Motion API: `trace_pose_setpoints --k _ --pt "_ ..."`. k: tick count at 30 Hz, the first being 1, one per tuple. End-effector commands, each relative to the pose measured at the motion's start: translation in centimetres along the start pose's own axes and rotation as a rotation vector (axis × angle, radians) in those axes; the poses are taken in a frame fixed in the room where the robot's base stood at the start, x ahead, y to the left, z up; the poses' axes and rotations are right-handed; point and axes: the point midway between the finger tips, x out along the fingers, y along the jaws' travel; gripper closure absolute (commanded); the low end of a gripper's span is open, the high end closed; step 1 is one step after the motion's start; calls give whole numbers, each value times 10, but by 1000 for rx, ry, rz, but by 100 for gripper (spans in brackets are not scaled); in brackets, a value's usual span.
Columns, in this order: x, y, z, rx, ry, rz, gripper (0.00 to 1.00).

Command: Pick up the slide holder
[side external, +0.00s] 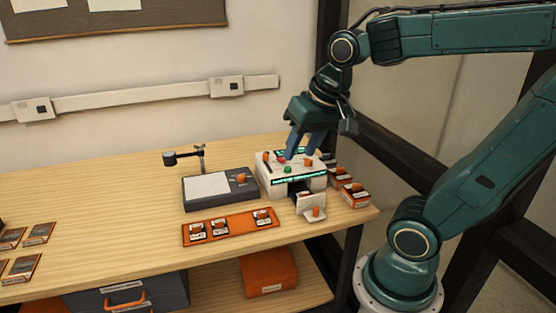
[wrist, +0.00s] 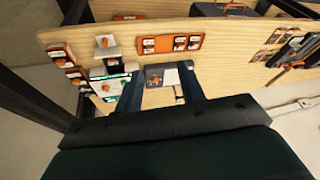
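I cannot tell for certain which item is the slide holder. An orange tray (side external: 232,228) with small dark-and-white pieces lies flat at the front of the table, and also shows at the top of the wrist view (wrist: 155,52). A small white piece with an orange knob (side external: 314,211) stands at the front opening of the white machine (side external: 268,179); it shows in the wrist view too (wrist: 108,52). My gripper (side external: 299,156) is above the machine, pointing down. In the wrist view my gripper (wrist: 162,72) has its fingers apart with nothing between them.
A dark flat device with a white pad (side external: 208,187) and a small arm stands left of the machine. Orange-and-white boxes (side external: 352,193) sit at the right table edge. Flat framed cards (side external: 38,234) lie far left. An orange box (side external: 268,273) is below. The left-middle tabletop is clear.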

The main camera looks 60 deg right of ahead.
Motion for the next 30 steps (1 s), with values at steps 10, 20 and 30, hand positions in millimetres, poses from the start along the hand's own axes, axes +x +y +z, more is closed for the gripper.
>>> trace_pose_setpoints --k 10,20,30 --pt "41 34 -63 538 -72 112 61" --pt "93 90 -108 1049 -113 227 61" --pt "154 164 -132 1558 -131 355 61"
